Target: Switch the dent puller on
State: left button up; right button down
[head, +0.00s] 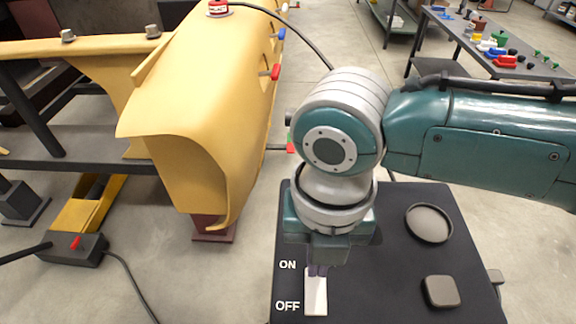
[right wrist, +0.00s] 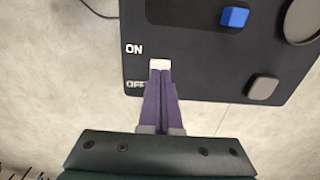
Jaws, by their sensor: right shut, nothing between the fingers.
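A red device (head: 219,8) with a cable sits on top of the yellow panel. My left gripper is not in view.
The box also carries a round dark knob (head: 430,223), a grey button (head: 441,291) and a blue button (right wrist: 234,17). The yellow car body panel (head: 205,90) stands on the left. A workbench (head: 545,70) with small coloured items is at the back right.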

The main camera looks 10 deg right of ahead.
jog(key=shift+f+b, duration=0.65)
jog(key=shift+f, duration=0.2)
jog(key=shift+r, duration=0.1)
notch_tip(320, 180, up, 7)
jog(key=p, duration=0.7)
dwell(0.5)
